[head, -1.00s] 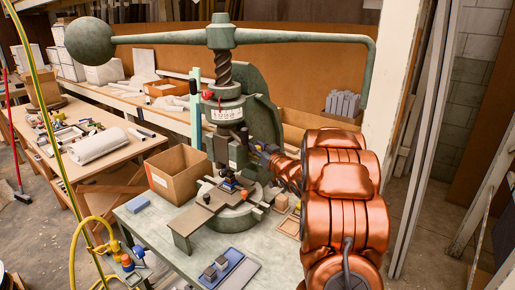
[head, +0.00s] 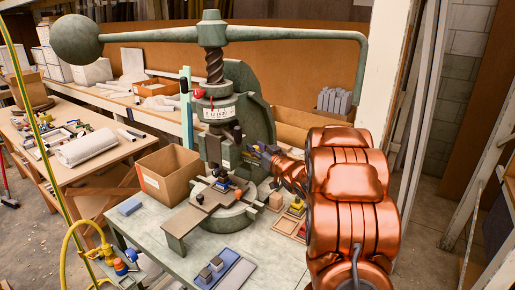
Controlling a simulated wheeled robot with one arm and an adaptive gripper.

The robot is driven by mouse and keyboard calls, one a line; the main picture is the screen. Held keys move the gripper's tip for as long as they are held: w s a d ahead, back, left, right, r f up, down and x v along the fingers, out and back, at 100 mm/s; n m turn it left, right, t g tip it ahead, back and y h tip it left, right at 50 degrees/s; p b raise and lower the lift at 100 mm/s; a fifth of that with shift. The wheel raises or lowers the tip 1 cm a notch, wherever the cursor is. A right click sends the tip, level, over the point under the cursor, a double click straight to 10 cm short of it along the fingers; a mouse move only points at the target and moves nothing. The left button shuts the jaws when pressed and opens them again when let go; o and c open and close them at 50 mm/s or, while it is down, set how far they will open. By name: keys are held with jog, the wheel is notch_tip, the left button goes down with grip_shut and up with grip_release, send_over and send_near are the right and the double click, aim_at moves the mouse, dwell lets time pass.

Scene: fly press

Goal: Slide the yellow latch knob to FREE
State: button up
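The green fly press (head: 262,110) stands on the pale bench, with its screw and ram above a round base. My copper arm comes in from the right. My gripper (head: 254,155) is at its left end, beside the press body and above and right of the slide, apart from the yellow spot. Its fingers are small and dark, and I cannot tell if they are open.
A cardboard box (head: 168,176) stands left of the press. A blue tray (head: 224,268) with grey blocks lies at the front. A wooden tray (head: 287,225) with a yellow piece is at the right. A blue block (head: 130,206) lies at the left.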

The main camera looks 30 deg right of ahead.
jog(key=o, duration=0.3)
jog(key=shift+w+a, duration=0.1)
jog(key=s, duration=1.2)
dwell(0.5)
